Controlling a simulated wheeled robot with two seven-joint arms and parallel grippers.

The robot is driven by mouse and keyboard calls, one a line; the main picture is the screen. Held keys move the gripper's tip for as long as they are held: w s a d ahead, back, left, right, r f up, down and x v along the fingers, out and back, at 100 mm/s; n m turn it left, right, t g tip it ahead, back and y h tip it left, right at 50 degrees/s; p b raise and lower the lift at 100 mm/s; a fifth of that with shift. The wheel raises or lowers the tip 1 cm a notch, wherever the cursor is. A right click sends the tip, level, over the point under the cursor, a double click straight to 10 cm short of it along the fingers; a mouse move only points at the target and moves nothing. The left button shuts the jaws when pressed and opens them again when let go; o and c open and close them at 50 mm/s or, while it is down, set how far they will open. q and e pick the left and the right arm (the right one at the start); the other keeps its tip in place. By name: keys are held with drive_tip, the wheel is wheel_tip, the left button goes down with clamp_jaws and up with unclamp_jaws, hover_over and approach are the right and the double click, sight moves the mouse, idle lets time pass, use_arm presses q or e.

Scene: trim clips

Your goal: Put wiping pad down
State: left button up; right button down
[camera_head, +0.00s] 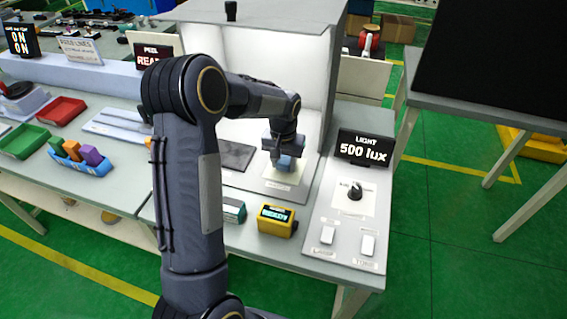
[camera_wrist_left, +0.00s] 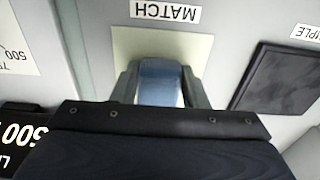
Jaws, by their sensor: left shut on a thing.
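A blue wiping pad (camera_wrist_left: 160,80) sits between the fingers of my left gripper (camera_wrist_left: 160,88), which is shut on it. In the head view the pad (camera_head: 285,163) shows below my left gripper (camera_head: 284,155), inside the lit booth. It is over a pale square (camera_head: 276,186) on the booth floor, and the square also shows in the left wrist view (camera_wrist_left: 124,45) beside a label reading MATCH (camera_wrist_left: 166,11). I cannot tell whether the pad touches the square. My right gripper is not in view.
A dark flat panel (camera_head: 234,156) lies left of the square. A 500 lux display (camera_head: 364,148) and a knob (camera_head: 355,191) are on the right. A yellow device (camera_head: 277,221) stands at the front. Red (camera_head: 59,111) and green (camera_head: 24,141) trays are at the left.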

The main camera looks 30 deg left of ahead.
use_arm(q)
drive_tip(key=shift+f, duration=0.5)
drive_tip(key=shift+f, duration=0.2)
drive_tip(key=o, duration=0.9)
drive_tip(key=shift+o, duration=0.2)
drive_tip(key=shift+r, duration=0.15)
